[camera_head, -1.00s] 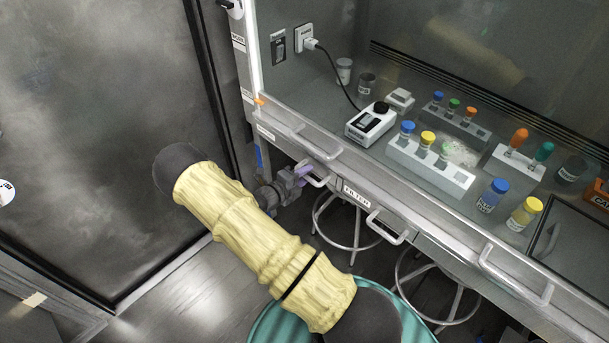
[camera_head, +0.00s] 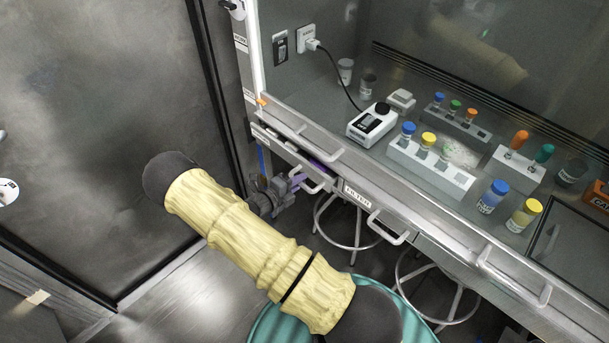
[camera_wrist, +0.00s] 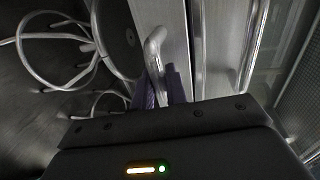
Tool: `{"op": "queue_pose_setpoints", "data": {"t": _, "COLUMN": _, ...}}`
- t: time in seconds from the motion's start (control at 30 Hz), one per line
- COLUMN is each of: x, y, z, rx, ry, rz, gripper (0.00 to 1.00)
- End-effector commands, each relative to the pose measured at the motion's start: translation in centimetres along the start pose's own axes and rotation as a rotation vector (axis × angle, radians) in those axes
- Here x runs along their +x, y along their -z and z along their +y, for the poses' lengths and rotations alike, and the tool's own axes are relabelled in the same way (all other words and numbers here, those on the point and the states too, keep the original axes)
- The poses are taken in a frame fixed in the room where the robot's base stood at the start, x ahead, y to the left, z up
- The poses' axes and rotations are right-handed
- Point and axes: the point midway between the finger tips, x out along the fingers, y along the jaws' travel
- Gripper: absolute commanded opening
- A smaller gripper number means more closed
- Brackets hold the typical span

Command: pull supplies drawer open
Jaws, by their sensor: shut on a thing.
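The drawer front (camera_head: 281,152) under the left part of the bench stands slightly out from the bench, with a narrow gap showing purple behind it. Its bar handle (camera_head: 318,186) is in my gripper (camera_head: 296,181), whose purple fingers are shut on it. In the wrist view the pale handle (camera_wrist: 155,50) passes between the fingertips of my gripper (camera_wrist: 160,90), against the grey drawer front (camera_wrist: 176,25). The drawer's inside is mostly hidden, and I cannot read its label.
A neighbouring drawer labelled FILTER (camera_head: 357,196) is closed to the right. Stools (camera_head: 345,225) stand under the bench. Bottles, racks and a meter (camera_head: 372,124) sit on the bench top. Open floor (camera_head: 185,285) lies at the lower left, beside a dark door panel (camera_head: 100,130).

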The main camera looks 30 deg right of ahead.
Motion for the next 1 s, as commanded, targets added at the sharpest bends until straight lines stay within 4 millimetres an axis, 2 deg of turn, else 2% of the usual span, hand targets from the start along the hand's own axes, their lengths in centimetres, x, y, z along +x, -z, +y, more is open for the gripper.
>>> {"op": "queue_pose_setpoints", "data": {"t": 0.3, "x": -6.8, "y": -0.1, "z": 1.4, "rx": -0.004, "ry": -0.004, "rz": -0.005, "gripper": 0.0}}
{"op": "queue_pose_setpoints", "data": {"t": 0.5, "x": -10.5, "y": 0.0, "z": 2.2, "rx": -0.003, "ry": -0.002, "rz": -0.003, "gripper": 0.0}}
{"op": "queue_pose_setpoints", "data": {"t": 0.7, "x": -12.4, "y": 0.0, "z": 2.7, "rx": -0.001, "ry": -0.002, "rz": 0.0, "gripper": 0.0}}
{"op": "queue_pose_setpoints", "data": {"t": 1.0, "x": -12.7, "y": 0.0, "z": 2.8, "rx": -0.002, "ry": -0.002, "rz": 0.0, "gripper": 0.0}}
